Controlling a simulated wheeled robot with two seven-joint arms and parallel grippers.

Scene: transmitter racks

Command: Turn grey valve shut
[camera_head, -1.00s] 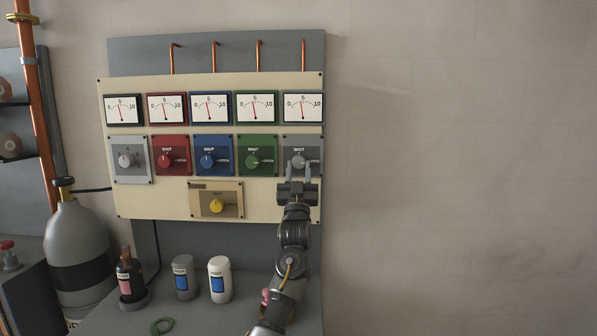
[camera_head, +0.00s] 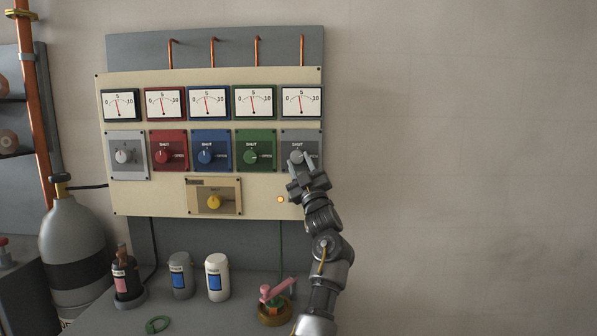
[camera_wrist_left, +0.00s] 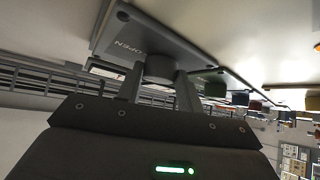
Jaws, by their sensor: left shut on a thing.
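The grey valve is a round grey knob (camera_head: 296,157) on a grey plate (camera_head: 314,137) at the right end of the valve row. Its plate has an OPEN mark in the left wrist view (camera_wrist_left: 128,46). My left gripper (camera_head: 303,160) is shut on this knob, tilted, with one finger on each side. The left wrist view shows the knob (camera_wrist_left: 160,66) between the two fingers. The fingers hide part of the knob and plate in the head view. The gauge (camera_head: 301,102) above it has its needle near the middle. My right gripper is not in view.
Red (camera_head: 168,156), blue (camera_head: 206,156) and green (camera_head: 252,156) valves and a paler valve (camera_head: 123,157) share the row. A yellow valve (camera_head: 213,202) sits below. An amber lamp (camera_head: 281,199) glows beside my arm. Bottles and a pink-handled object (camera_head: 277,291) stand on the bench below.

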